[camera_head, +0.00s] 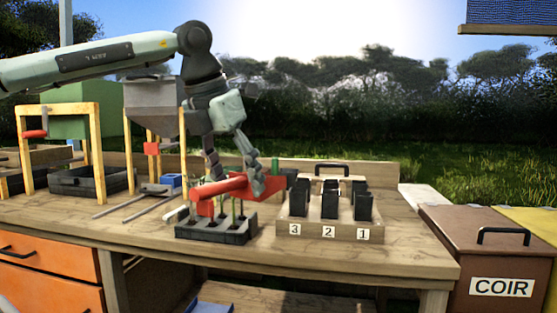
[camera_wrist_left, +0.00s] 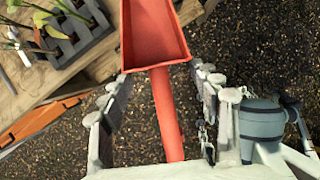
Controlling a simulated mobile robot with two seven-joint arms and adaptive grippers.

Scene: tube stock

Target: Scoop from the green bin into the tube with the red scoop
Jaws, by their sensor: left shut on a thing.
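My left gripper (camera_head: 236,178) is shut on the red scoop (camera_head: 232,187) and holds it above the bench. In the left wrist view, the scoop (camera_wrist_left: 155,35) points away from the fingers (camera_wrist_left: 160,95), its handle runs between them, and its visible pan looks empty. Several black tubes (camera_head: 329,205) stand upright in a wooden rack (camera_head: 310,233) labelled 3, 2 and 1, right of the scoop. Which tube is meant cannot be told. A green box-like shape (camera_head: 65,122) stands behind a wooden frame at left; whether it is the green bin is unclear. My right gripper is out of view.
A black cell tray with seedlings (camera_head: 215,233) is below the scoop. A brown COIR bin (camera_head: 478,250) with a closed lid stands right of the bench, with a yellow bin (camera_head: 537,225) beside it. Wooden frames and a grey hopper (camera_head: 152,105) stand at left.

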